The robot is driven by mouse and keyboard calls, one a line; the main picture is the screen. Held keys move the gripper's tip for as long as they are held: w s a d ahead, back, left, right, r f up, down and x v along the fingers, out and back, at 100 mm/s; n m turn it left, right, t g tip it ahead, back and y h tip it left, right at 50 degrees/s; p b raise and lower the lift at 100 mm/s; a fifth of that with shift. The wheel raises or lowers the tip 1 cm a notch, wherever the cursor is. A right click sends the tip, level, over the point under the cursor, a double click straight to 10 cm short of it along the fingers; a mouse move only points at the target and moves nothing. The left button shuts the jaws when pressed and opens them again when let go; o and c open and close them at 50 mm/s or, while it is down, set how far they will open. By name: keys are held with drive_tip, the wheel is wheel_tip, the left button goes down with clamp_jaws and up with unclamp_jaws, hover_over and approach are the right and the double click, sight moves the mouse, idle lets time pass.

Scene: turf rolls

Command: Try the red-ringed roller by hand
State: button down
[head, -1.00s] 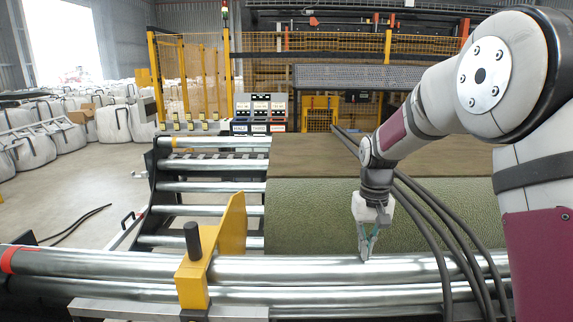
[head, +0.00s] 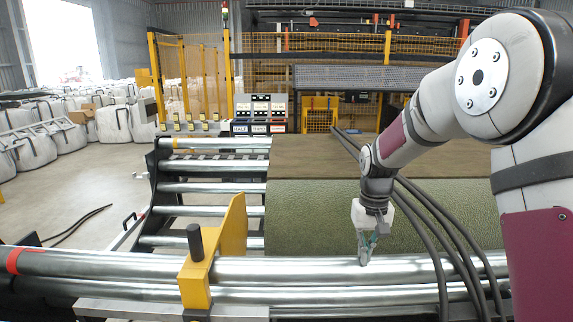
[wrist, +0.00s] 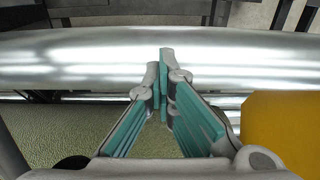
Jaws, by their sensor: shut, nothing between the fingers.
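The red-ringed roller (head: 120,263) is the long shiny metal roller across the front. Its red ring (head: 13,260) is at the far left end. My gripper (head: 364,262) points down at this roller, right of the yellow bracket. Its fingers are shut and empty. In the wrist view the closed fingertips (wrist: 162,52) overlap the bright roller (wrist: 80,58); I cannot tell whether they touch it.
A yellow bracket (head: 235,230) with a black knob (head: 194,241) stands over the roller. Green turf (head: 315,215) lies behind, beside a bed of metal rollers (head: 205,187). Black cables hang right of my gripper. White bags (head: 113,124) stand at the left.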

drive_tip(key=shift+s+f, duration=0.25)
drive_tip(key=shift+s, duration=0.4)
drive_tip(key=shift+s+f, duration=0.2)
drive_tip(key=shift+s, duration=0.4)
drive_tip(key=shift+w, duration=0.1)
drive_tip(key=shift+w+r+p, duration=0.15)
drive_tip(key=shift+w+r, duration=0.1)
drive_tip(key=shift+r, duration=0.35)
drive_tip(key=shift+w+r+p, duration=0.15)
drive_tip(key=shift+w+r, duration=0.05)
drive_tip(key=shift+r, duration=0.4)
drive_tip(key=shift+s+r, duration=0.15)
drive_tip(key=shift+r, duration=1)
drive_tip(key=shift+s, duration=0.1)
